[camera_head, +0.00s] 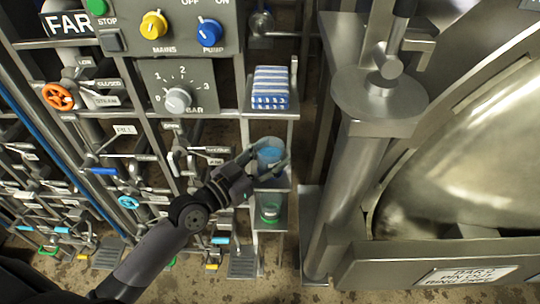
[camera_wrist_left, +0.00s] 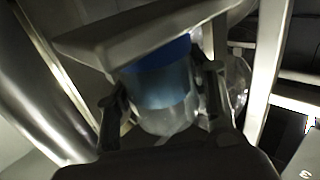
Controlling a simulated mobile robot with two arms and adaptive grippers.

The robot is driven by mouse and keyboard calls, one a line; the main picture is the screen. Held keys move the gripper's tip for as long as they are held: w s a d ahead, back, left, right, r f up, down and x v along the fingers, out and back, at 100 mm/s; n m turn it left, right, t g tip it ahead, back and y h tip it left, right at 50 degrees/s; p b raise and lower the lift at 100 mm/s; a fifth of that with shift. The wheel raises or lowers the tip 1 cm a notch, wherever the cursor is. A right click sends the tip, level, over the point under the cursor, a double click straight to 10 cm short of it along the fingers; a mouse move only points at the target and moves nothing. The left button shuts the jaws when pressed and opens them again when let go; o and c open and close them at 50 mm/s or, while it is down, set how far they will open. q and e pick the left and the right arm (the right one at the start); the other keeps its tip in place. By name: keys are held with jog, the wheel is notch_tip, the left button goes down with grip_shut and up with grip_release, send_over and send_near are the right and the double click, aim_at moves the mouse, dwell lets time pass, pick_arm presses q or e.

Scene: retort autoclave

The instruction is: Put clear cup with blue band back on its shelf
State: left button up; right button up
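The clear cup with the blue band (camera_head: 270,154) is at the middle level of the narrow rack, below the box with blue and white stripes. My left gripper (camera_head: 266,168) reaches in from the left with its fingers around the cup. In the left wrist view the cup (camera_wrist_left: 160,88) is between the two fingers (camera_wrist_left: 163,108), close against a pale shelf board (camera_wrist_left: 140,28). The left finger looks in touch with the cup; a thin gap may show at the right finger, so I cannot tell whether it is gripped. My right gripper is not in view.
The striped box (camera_head: 270,88) stands on the top shelf, and a clear cup with green (camera_head: 270,207) on the lower one. Another clear vessel (camera_wrist_left: 238,85) is beside the right finger. A thick metal column (camera_head: 352,190) stands right of the rack; valves and pipes fill the left.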

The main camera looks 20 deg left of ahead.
pick_arm(q)
jog(key=o, duration=0.4)
jog(key=shift+o, duration=0.2)
jog(key=shift+r, duration=0.15)
jog(key=b+v, duration=0.3)
jog(key=v, duration=0.9)
